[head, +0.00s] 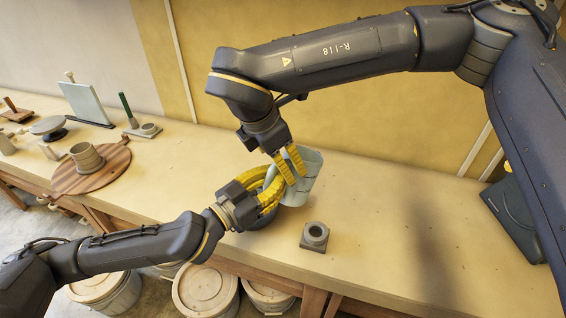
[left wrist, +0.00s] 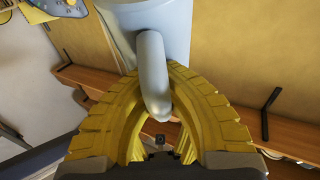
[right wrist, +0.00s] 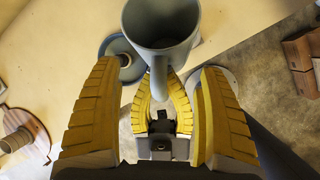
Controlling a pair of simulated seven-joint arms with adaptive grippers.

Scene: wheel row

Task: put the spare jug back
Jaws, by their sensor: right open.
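A pale grey-blue jug (head: 307,178) is held up over the middle of the bench, tilted in the head view. My left gripper (head: 272,188) is shut on its handle; the left wrist view shows the yellow fingers closed around the handle (left wrist: 154,75). My right gripper (head: 288,170) is open just above and beside the jug, its fingers overlapping it in the head view. In the right wrist view the jug (right wrist: 162,22) lies beyond the wide-spread fingers, and nothing is between them close up; whether they touch the jug cannot be told.
A blue round piece (head: 258,222) is partly hidden beneath my left gripper. A small grey block with a round collar (head: 315,236) stands front right. A pot (head: 86,157) stands on a round wooden board (head: 112,172) at left. Lidded tubs (head: 205,291) sit below. The right bench is mostly clear.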

